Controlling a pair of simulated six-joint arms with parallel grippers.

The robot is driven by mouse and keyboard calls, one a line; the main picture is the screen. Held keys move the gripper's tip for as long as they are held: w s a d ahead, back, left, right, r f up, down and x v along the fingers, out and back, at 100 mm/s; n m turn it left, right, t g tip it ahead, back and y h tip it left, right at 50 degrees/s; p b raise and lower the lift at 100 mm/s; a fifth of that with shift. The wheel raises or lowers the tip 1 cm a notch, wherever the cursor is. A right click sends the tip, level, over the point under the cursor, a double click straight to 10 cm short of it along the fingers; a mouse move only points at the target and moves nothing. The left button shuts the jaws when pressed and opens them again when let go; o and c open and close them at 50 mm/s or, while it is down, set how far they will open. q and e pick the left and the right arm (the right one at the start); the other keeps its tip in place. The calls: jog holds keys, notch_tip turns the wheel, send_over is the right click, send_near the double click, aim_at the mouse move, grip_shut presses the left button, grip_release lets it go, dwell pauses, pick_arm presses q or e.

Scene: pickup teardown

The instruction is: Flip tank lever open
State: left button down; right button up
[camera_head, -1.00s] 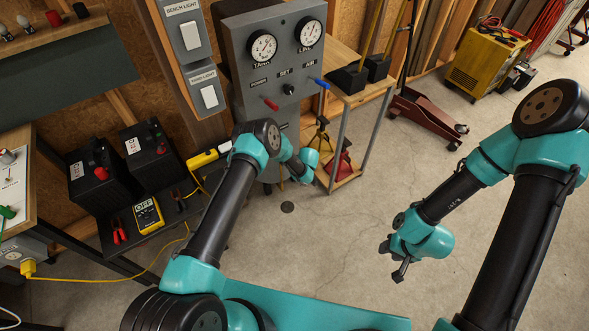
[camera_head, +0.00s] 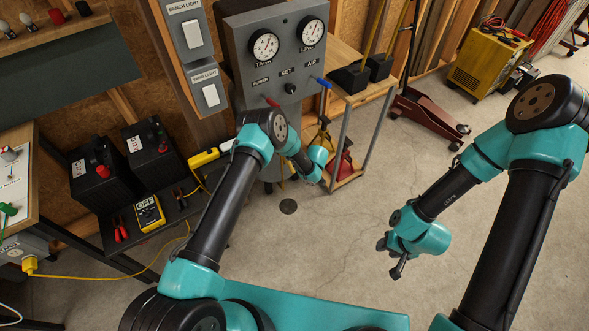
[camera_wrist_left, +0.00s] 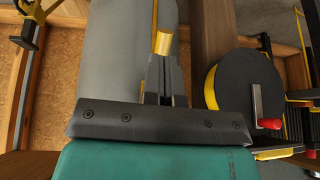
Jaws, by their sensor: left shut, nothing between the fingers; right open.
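In the left wrist view a short yellow lever-like part (camera_wrist_left: 163,42) stands at the tips of my left gripper (camera_wrist_left: 166,75), against a smooth grey rounded body (camera_wrist_left: 118,60), which looks like a tank. The left fingers are shut with nothing between them. I cannot tell whether they touch the yellow part. In the head view the left wrist is below the grey gauge panel (camera_head: 283,62), and its fingers are hidden. The panel has a gauge marked TANK (camera_head: 265,46), a red lever (camera_head: 272,102) and a blue lever (camera_head: 323,83). My right gripper (camera_head: 388,258) is open and empty above the floor.
A dark reel with a yellow rim (camera_wrist_left: 245,85) and a red-knobbed crank (camera_wrist_left: 268,124) is right of the left fingers. A wooden stand (camera_head: 352,100) is right of the panel. Black batteries (camera_head: 97,177) stand on a shelf at left. The floor (camera_head: 340,240) between my arms is clear.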

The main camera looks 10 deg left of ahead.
pick_arm(q)
jog(key=s+d+r, duration=0.4)
jog(key=s+d, duration=0.1)
jog(key=shift+d, duration=0.25)
dwell(0.3)
jog(key=s+a+r+m+g+h, duration=0.1)
jog(key=s+a+r, duration=0.3)
jog(key=s, duration=0.6)
jog(key=s+a+r+m+h, duration=0.3)
jog(key=s+a, duration=0.4)
jog(key=s, duration=0.4)
jog(key=s+a+r+m+g+h, duration=0.1)
jog(key=s+a+r+m+h, duration=0.2)
jog(key=s, duration=0.7)
notch_tip(320, 180, up, 2)
jog(key=a+h, duration=0.1)
jog(key=a, duration=0.1)
jog(key=shift+s+a+g, duration=0.3)
